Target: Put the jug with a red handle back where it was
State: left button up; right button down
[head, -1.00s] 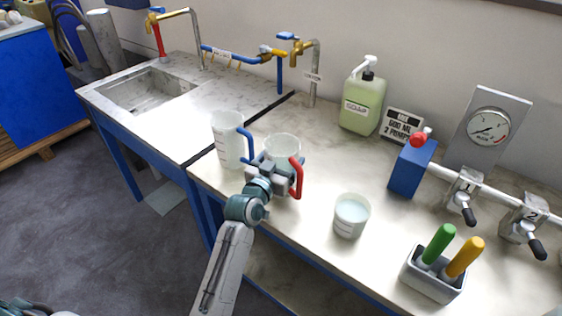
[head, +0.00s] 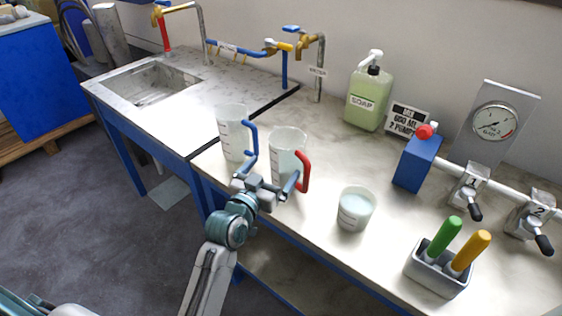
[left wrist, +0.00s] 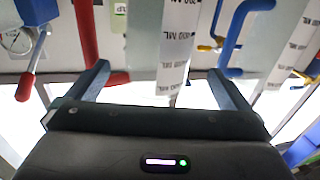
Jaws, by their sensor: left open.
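The jug with a red handle (head: 288,152) stands upright on the bench, its handle to the right. A jug with a blue handle (head: 232,130) stands just to its left. My left gripper (head: 268,182) is open in front of the red-handled jug, with its fingers apart and nothing between them. In the left wrist view the red-handled jug's scale strip (left wrist: 178,45) lies ahead between the spread fingers, with the red handle (left wrist: 88,40) at left and the blue handle (left wrist: 238,30) at right. My right gripper is not in view.
A small white beaker (head: 355,209) stands to the right of the jugs. A grey holder (head: 437,277) with green and yellow handles is at front right. A soap bottle (head: 368,98) and a blue box (head: 415,164) stand behind. A sink (head: 150,84) is at far left.

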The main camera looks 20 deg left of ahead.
pick_arm(q)
jog(key=s, duration=0.4)
jog(key=shift+a, duration=0.3)
jog(key=s+a+f+g+y, duration=0.25)
jog(key=s+f+g, duration=0.55)
jog(key=s, duration=0.6)
jog(key=s+a+f+g+y, duration=0.1)
jog(key=s+a+f+g, duration=0.4)
jog(key=s+f, duration=0.75)
notch_tip(320, 180, down, 27)
jog(key=s+a+n+g, duration=0.1)
jog(key=g, duration=0.1)
jog(key=s+a+f+g, duration=0.1)
jog(key=s+f, duration=1.6)
jog(key=f, duration=0.2)
jog(key=shift+a+f+g, duration=0.2)
jog(key=shift+a+g, duration=0.1)
